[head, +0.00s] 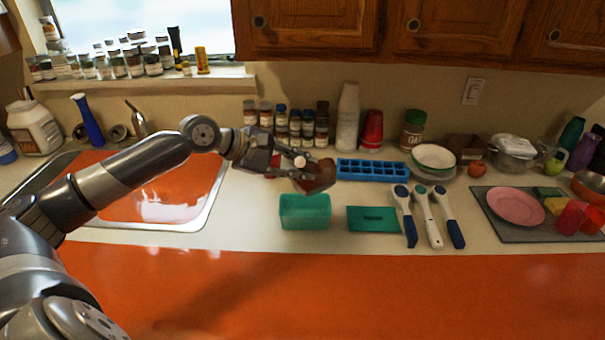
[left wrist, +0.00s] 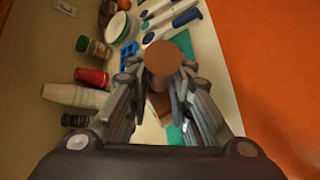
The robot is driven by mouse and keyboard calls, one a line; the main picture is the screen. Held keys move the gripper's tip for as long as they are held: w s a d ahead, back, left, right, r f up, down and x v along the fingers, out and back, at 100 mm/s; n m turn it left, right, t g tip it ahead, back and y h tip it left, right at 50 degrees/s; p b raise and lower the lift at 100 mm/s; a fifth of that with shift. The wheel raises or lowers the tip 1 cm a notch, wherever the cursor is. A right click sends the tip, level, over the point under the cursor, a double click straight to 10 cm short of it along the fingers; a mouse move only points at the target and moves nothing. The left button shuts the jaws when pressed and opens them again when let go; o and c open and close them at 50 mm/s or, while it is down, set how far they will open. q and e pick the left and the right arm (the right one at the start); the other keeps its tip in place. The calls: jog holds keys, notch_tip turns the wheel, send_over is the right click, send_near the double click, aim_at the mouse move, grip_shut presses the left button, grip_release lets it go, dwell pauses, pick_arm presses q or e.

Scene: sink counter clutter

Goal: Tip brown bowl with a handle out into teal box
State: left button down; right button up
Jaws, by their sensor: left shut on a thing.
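The brown bowl with a handle (head: 318,177) is held in the air by my left gripper (head: 296,166), tilted, just above and behind the teal box (head: 305,212). In the left wrist view, my left gripper (left wrist: 160,80) has its fingers closed on the brown bowl (left wrist: 162,60). The teal box is open-topped and stands on the counter near its front edge. In the left wrist view, a teal strip shows partly behind the fingers. The bowl's contents cannot be made out. My right gripper is not in view.
A flat teal lid (head: 373,219) lies right of the box, then several blue-and-white brushes (head: 434,215). A blue ice tray (head: 371,169) lies behind. Spice jars (head: 295,125), white cups (head: 348,116) and red cups (head: 372,129) line the wall. The sink (head: 160,190) is at the left.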

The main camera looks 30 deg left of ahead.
pick_arm(q)
jog(key=w+a+r+n+g+h+p, duration=0.1)
jog(key=w+a+n+h+p, duration=0.2)
jog(key=a+p, duration=0.3)
jog(key=shift+w+a+h+p, duration=0.2)
jog(key=shift+h+p, duration=0.1)
jog(key=shift+p, duration=0.25)
dwell(0.9)
